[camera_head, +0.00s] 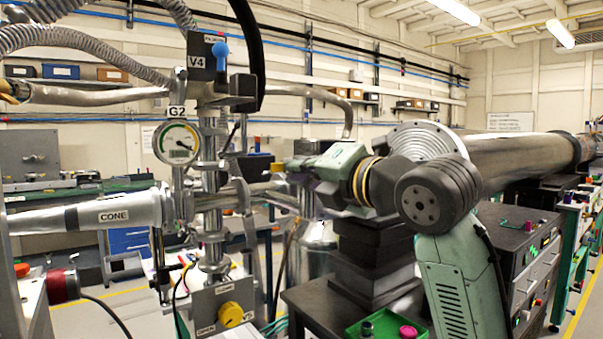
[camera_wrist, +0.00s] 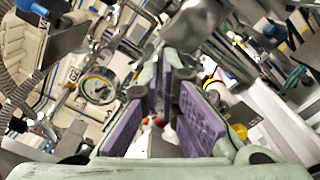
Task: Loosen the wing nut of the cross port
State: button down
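The cross port appears to be the metal cross of pipes (camera_head: 208,200) behind the cone labelled CONE (camera_head: 112,213), under the gauge G2 (camera_head: 177,142). Clamps sit around its joints, but I cannot single out the wing nut in either view. My gripper (camera_head: 290,168) is to the right of the vertical pipe in the head view, pointing left; its depth relative to the pipe is unclear. The gauge also shows at left in the wrist view (camera_wrist: 98,88).
Valve V4 (camera_head: 208,68) with a blue knob and ribbed hoses hang above. A grey box with a yellow knob (camera_head: 230,314) stands below the cross. A metal vessel (camera_head: 314,245) is below my gripper. A green tray (camera_head: 388,326) lies on the dark bench.

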jog(key=shift+w+d+n+b, duration=0.1)
jog(key=shift+n+b, duration=0.3)
jog(key=shift+n, duration=4.4)
jog(key=c, duration=1.8)
grip_release()
jog(key=shift+c, duration=0.2)
jog(key=shift+f, duration=0.1)
jog(key=v, duration=0.8)
